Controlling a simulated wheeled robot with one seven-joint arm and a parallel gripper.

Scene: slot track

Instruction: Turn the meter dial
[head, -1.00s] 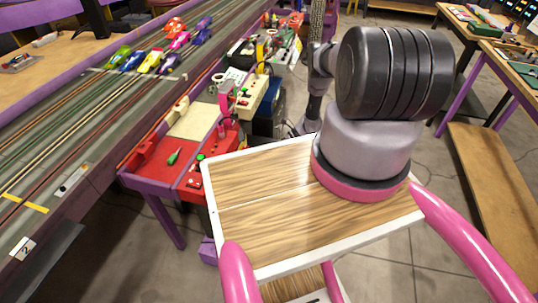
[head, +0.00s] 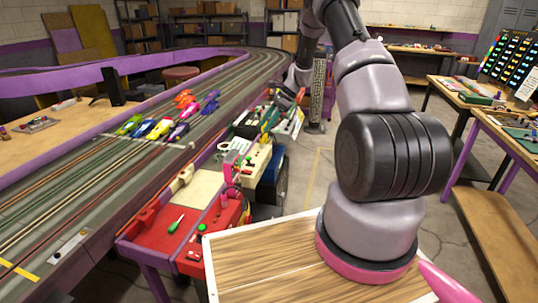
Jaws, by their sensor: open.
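My gripper (head: 284,102) is at the far end of my arm, small and dark, over the equipment at the right side of the track. It is open, and I see nothing held in it. Below and around it are green and white devices (head: 270,118). A beige box (head: 256,165) with small coloured knobs stands nearer, apart from the gripper. The meter dial is too small to make out among these devices. I cannot tell whether my gripper touches anything.
A slot track (head: 110,170) with several toy cars (head: 160,128) runs along the left. A red cart top (head: 170,235) with a green screwdriver (head: 176,224) is at the front. A workbench (head: 470,100) stands at right. Open floor (head: 310,180) lies between.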

